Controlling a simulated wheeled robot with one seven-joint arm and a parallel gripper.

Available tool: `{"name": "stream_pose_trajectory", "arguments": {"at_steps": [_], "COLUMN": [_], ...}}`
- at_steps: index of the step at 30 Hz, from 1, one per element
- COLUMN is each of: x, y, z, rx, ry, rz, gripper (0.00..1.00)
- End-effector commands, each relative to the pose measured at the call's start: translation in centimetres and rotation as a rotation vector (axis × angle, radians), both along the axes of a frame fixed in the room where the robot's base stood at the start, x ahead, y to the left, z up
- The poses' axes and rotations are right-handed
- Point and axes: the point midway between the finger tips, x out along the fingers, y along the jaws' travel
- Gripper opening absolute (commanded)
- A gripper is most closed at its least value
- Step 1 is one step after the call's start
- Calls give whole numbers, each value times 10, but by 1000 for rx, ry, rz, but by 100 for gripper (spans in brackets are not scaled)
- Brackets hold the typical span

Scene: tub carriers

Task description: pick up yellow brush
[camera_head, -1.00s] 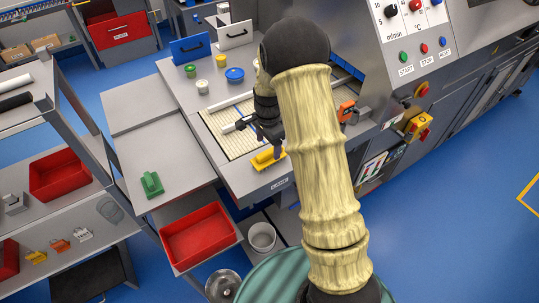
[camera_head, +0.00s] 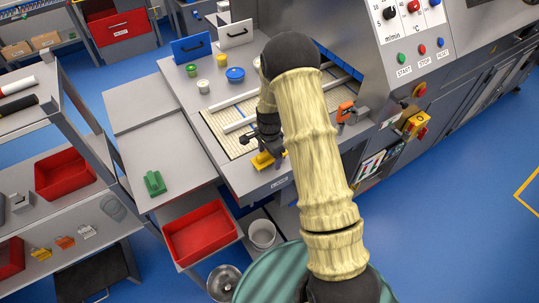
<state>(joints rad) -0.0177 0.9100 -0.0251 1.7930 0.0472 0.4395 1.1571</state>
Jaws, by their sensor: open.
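The yellow brush (camera_head: 262,161) lies on the grey machine table near its front edge, beside the slatted conveyor bed. My gripper (camera_head: 268,155) points down right over the brush. Its fingers are open and overlap the brush in the picture, hiding part of it. I cannot tell whether they touch it. My arm covers the area to the right of the brush.
A green brush (camera_head: 155,183) lies on the left side table. A red bin (camera_head: 200,234) and a white bucket (camera_head: 262,234) stand below the front edge. Several small tubs, including a blue one (camera_head: 235,74), stand behind. An orange-handled tool (camera_head: 345,112) lies at right.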

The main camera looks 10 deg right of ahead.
Motion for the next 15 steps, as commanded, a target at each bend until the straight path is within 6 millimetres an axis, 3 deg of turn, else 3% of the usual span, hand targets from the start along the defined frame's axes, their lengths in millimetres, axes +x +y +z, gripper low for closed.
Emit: {"name": "stream_pose_trajectory", "arguments": {"at_steps": [14, 15], "x": [0, 0], "y": [0, 0], "z": [0, 0], "rx": [0, 0], "ry": [0, 0], "rz": [0, 0], "gripper": [75, 72]}}
